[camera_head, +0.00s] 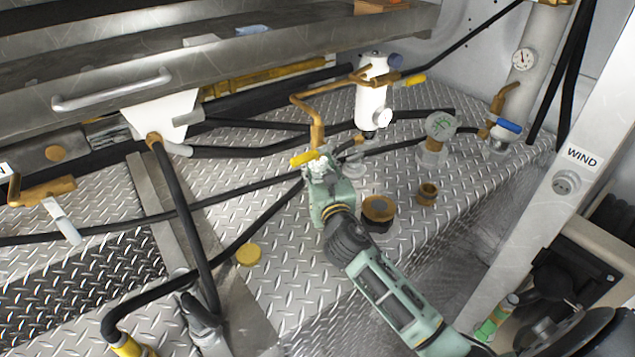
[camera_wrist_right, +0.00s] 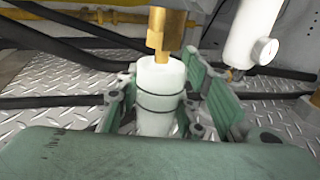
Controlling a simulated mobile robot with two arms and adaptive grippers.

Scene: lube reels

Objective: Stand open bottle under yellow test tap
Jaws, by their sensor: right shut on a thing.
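My right gripper (camera_head: 320,170) reaches out over the tread-plate deck, its green fingers shut around a pale bottle. In the right wrist view the gripper (camera_wrist_right: 165,112) holds the bottle (camera_wrist_right: 160,88) upright between its fingers, with dark bands around its body. The brass spout (camera_wrist_right: 157,32) of the test tap comes down right over the bottle's mouth; I cannot tell whether they touch. In the head view the tap's yellow lever (camera_head: 304,158) sits just above the gripper, and its brass pipe (camera_head: 316,122) runs up to a white cylinder. The bottle's base is hidden. My left gripper is not in view.
A white cylinder (camera_head: 371,105) with a gauge stands behind the gripper. A brass-topped jar (camera_head: 378,208), a small brass fitting (camera_head: 427,193) and a clear container (camera_head: 432,156) stand to the right. A yellow cap (camera_head: 248,254) lies on the deck. Black hoses (camera_head: 240,190) cross the deck.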

